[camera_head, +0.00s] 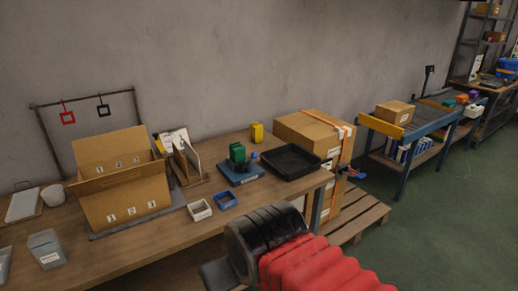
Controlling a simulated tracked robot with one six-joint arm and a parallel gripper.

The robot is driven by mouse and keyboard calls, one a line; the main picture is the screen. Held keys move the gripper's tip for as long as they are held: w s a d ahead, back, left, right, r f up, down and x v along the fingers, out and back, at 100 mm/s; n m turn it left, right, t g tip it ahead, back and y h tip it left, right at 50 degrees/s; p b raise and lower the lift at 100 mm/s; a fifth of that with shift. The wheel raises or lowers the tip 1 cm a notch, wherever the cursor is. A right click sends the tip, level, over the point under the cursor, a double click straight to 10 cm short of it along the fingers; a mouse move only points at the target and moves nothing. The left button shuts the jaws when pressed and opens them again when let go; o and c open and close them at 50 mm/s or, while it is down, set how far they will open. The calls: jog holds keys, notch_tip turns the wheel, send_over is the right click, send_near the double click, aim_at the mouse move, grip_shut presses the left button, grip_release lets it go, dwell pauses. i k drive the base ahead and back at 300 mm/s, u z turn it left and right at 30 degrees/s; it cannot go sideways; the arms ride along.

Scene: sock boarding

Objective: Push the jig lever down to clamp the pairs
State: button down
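On the wooden workbench (150,235), a small wooden stand (188,178) with upright pale boards or cards is just right of the open carton. A blue base (241,175) with green blocks (238,152) on it stands further right. I cannot tell which of these is the jig, and no lever or sock pairs can be made out at this size. My arm, in a red ribbed sleeve with a black ribbed end, reaches in from the bottom right in front of the bench. My gripper's fingers do not show.
An open cardboard carton (125,195) with numbered labels fills the left of the bench. Stacked boxes (315,135) on a pallet stand beyond the bench's right end.

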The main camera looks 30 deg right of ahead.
aim_at(254, 155)
jog(key=u, duration=0.05)
jog(key=i, duration=1)
jog(key=z, duration=0.05)
